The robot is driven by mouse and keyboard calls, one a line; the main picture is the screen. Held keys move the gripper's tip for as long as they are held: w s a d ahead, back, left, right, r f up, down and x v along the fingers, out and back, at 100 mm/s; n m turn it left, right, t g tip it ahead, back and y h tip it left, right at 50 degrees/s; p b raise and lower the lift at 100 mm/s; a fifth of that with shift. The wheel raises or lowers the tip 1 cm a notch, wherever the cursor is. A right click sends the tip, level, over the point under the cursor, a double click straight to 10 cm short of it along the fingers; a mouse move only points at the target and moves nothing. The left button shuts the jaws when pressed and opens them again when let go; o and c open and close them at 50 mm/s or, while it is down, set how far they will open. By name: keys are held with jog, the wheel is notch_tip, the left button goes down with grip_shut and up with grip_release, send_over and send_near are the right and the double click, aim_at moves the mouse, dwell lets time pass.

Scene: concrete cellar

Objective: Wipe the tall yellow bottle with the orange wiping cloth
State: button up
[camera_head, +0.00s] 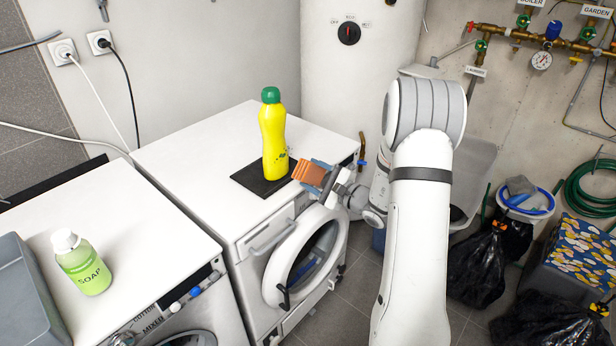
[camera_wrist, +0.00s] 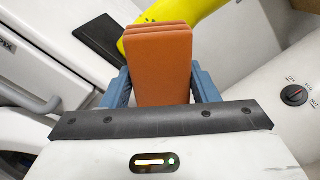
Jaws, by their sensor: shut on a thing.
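The tall yellow bottle (camera_head: 273,138) with a green cap stands upright on a black mat (camera_head: 250,180) on top of a washing machine. Dark specks show on its lower part. My gripper (camera_head: 314,174) is shut on the folded orange wiping cloth (camera_head: 307,172), just right of the bottle's lower part. In the wrist view the cloth (camera_wrist: 161,62) sits between the blue fingers of my gripper (camera_wrist: 160,85). The yellow bottle (camera_wrist: 178,12) shows partly behind the cloth there. I cannot tell whether cloth and bottle touch.
A green soap bottle (camera_head: 82,262) stands on the nearer machine at left, beside a grey bin (camera_head: 28,300). The washing machine's round door (camera_head: 305,255) stands below my gripper. A white boiler (camera_head: 340,90) rises behind. The machine top behind the bottle (camera_head: 225,130) is clear.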

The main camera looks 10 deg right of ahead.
aim_at(282, 161)
jog(key=shift+a+p+x, duration=0.2)
jog(key=shift+p+x, duration=0.5)
jog(key=shift+x, duration=2.05)
jog(key=shift+w+a, duration=0.1)
jog(key=shift+a, duration=0.05)
jog(key=shift+b+x, duration=0.5)
jog(key=shift+x, duration=0.45)
jog(key=shift+r, duration=0.1)
jog(key=shift+r+p, duration=0.45)
jog(key=shift+r, duration=1.4)
jog(key=shift+f+b, duration=0.1)
jog(key=shift+b, duration=0.3)
jog(key=shift+b, duration=0.3)
notch_tip(282, 161, down, 4)
jog(key=b, duration=0.4)
jog(key=shift+b, duration=0.3)
